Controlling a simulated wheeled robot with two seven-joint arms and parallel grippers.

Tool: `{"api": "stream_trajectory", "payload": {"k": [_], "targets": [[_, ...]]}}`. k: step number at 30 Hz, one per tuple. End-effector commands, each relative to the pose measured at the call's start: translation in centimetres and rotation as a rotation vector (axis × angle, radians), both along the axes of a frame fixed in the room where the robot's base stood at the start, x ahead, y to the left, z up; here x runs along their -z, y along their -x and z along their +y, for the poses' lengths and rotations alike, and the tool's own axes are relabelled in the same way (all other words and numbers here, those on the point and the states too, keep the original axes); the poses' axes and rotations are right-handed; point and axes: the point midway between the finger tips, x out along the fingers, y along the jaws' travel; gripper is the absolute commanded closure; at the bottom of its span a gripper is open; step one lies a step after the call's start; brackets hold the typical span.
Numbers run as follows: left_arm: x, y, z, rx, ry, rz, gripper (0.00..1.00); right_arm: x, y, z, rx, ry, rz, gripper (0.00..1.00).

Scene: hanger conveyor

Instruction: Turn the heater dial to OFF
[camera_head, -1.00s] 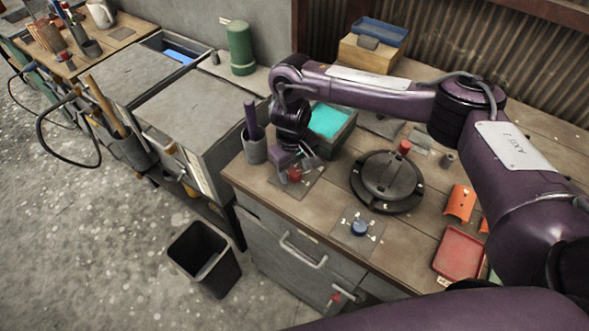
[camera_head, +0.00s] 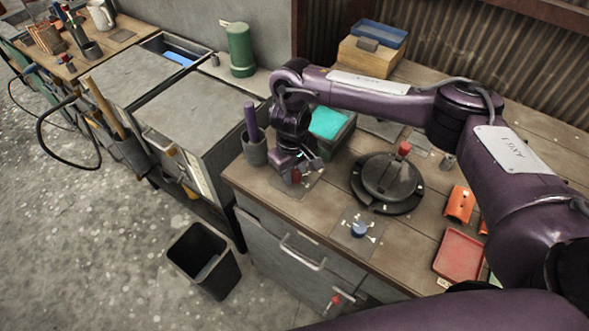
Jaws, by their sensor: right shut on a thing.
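A red dial (camera_head: 296,177) sits on a dark plate near the front left of the wooden workbench. My right gripper (camera_head: 297,173) points down over it and is shut on it; the fingers and wrist hide most of the dial, and its pointer cannot be read. A blue dial (camera_head: 359,230) with pale marks around it sits on a separate plate to the right, untouched. The labels are too small to read, so I cannot tell which settings are marked. My left gripper is not in view.
A grey cup (camera_head: 254,152) with a purple handle stands close left of my gripper. A grey bin with a turquoise top (camera_head: 327,122) is behind it. A round black fixture (camera_head: 388,181) with a red knob lies to the right. A red tray (camera_head: 460,255) is further right.

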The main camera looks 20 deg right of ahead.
Motion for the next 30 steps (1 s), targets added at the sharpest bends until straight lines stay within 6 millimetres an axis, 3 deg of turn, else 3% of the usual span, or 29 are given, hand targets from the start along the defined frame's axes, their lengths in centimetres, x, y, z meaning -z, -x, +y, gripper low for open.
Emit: {"api": "stream_trajectory", "payload": {"k": [8, 30], "targets": [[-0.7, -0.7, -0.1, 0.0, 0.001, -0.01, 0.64, -0.1, 0.0, -0.1, -0.166, 0.0, 0.001, 0.91], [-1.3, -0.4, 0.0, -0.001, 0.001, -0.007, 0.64, -0.1, -0.1, -0.2, -0.864, 0.0, -0.002, 0.91]]}}
